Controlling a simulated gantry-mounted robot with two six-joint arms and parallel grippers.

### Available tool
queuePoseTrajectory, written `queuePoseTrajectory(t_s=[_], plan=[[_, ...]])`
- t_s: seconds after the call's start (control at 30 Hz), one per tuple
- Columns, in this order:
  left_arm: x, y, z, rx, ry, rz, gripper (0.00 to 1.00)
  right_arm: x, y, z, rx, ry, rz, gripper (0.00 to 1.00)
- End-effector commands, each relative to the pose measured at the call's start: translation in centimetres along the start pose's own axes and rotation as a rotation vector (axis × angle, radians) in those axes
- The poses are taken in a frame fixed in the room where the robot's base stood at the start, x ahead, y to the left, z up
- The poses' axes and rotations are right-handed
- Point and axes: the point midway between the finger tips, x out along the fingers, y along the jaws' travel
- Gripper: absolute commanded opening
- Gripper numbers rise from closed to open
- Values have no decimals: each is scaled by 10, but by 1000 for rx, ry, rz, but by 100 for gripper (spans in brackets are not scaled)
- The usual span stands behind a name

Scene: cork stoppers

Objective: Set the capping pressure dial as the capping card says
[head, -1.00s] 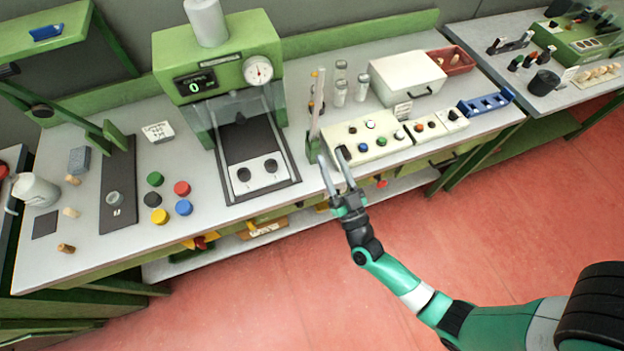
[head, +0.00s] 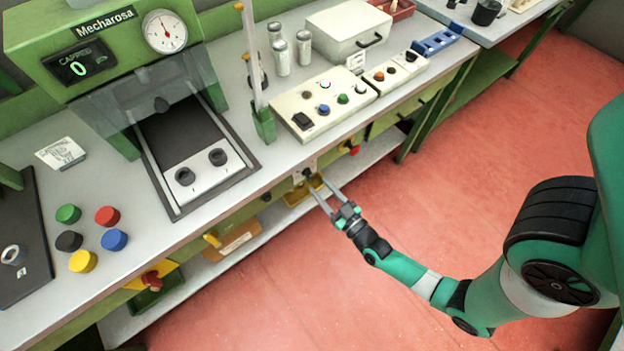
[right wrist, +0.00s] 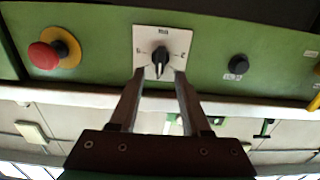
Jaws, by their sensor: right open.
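A black rotary knob (right wrist: 160,58) sits on a white plate (right wrist: 176,38) on the bench's green front panel. Its pointer looks roughly vertical; the marks around it are too small to read surely. In the head view the plate (head: 304,172) is partly hidden by my right gripper (head: 319,185). That gripper is open, its fingertips (right wrist: 160,73) just below and either side of the knob; contact is unclear.
A red emergency button (right wrist: 44,55) is left of the plate and a small black knob (right wrist: 238,64) right of it. A button box (head: 325,103) and colored caps (head: 108,215) lie on the bench. The floor (head: 420,200) in front is clear.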

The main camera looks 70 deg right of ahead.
Motion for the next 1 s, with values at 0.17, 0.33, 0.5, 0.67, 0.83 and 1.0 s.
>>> queuePoseTrajectory(t_s=[0.17, 0.33, 0.5, 0.67, 0.83, 1.0], plan=[[-8, 0, 8, 0, 0, 0, 50, 36, 0, 2, 0, 3, 0, 48], [-10, 0, 9, 0, 0, 0, 50, 50, 0, 0, 0, 1, 0, 48], [-10, 0, 9, 0, 0, 0, 50, 51, 0, 0, 0, -1, -1, 48], [-10, 0, 9, 0, 0, 0, 50, 51, 0, 0, 0, -1, -1, 33], [-10, 0, 9, 0, 0, 0, 50, 51, 0, 0, 0, -1, -1, 2], [-10, 0, 9, 0, 0, 0, 50, 51, 0, 0, 0, 0, -1, 0]])
